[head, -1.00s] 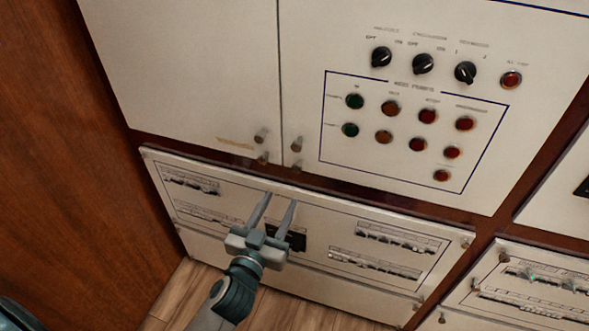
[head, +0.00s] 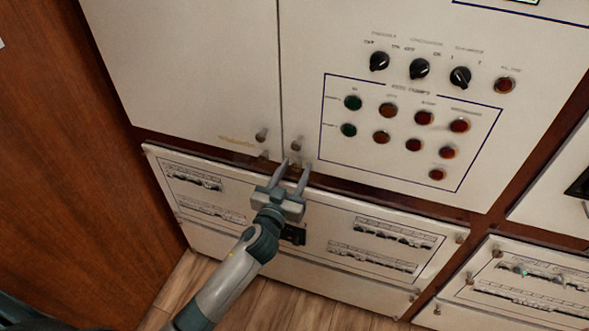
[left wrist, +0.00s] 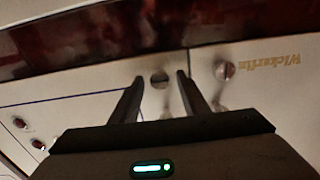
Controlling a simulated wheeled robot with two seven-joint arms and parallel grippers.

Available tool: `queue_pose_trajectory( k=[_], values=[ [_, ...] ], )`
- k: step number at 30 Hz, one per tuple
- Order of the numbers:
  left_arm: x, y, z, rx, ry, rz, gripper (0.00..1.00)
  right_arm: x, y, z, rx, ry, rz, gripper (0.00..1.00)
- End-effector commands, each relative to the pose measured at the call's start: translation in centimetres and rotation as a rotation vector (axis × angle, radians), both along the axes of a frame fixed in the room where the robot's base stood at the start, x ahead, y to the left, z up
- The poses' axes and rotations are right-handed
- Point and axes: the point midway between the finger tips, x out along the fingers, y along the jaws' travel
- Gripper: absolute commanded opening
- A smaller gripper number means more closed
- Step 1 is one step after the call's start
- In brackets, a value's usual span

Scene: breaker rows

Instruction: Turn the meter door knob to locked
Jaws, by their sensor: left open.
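Two small metal knobs sit at the lower edge of the upper panels, one on each side of the seam: the left knob (head: 262,135) and the right knob (head: 297,144). I cannot read which one is labelled as the meter door knob. My left gripper (head: 294,164) is open, its fingers pointing up just below the right knob. In the left wrist view, upside down, the right knob (left wrist: 160,80) shows between the open fingertips (left wrist: 159,80), with no clear contact. The left knob (left wrist: 224,70) is outside the fingers, beside gold lettering. My right gripper is not in view.
The right upper panel has black selector knobs (head: 419,69) and several coloured buttons (head: 422,118). Below, a breaker panel (head: 320,215) holds rows of breakers. A brown wooden wall (head: 60,150) stands at left. Wood floor (head: 240,300) shows below.

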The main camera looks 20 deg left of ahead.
Motion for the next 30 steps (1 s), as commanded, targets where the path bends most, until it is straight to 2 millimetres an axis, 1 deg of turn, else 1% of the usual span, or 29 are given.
queue_pose_trajectory(
  k=[4,5,6,8,9,10,22,30],
  values=[
    [-0.02,-0.01,-0.02,0.000,0.000,0.000,0.42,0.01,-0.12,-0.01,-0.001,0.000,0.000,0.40],
    [-0.02,-0.01,-0.01,0.000,0.000,0.000,0.37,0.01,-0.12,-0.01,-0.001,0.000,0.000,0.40],
    [-0.02,-0.01,-0.01,0.000,0.000,0.000,0.27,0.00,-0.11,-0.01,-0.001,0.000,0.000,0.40],
    [-0.03,-0.01,-0.02,0.000,0.000,0.000,0.13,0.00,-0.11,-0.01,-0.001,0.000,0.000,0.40],
    [-0.03,-0.01,-0.02,0.000,0.000,0.000,0.03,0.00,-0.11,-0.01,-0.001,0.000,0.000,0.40],
    [-0.03,-0.01,-0.02,0.000,0.000,0.000,0.00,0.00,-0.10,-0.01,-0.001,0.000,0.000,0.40],
    [-0.04,-0.03,-0.01,0.039,-0.001,0.000,0.00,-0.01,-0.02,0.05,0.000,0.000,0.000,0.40],
    [-0.03,-0.07,0.02,0.174,-0.006,0.001,0.00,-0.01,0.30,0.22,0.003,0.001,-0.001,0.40]
  ],
)
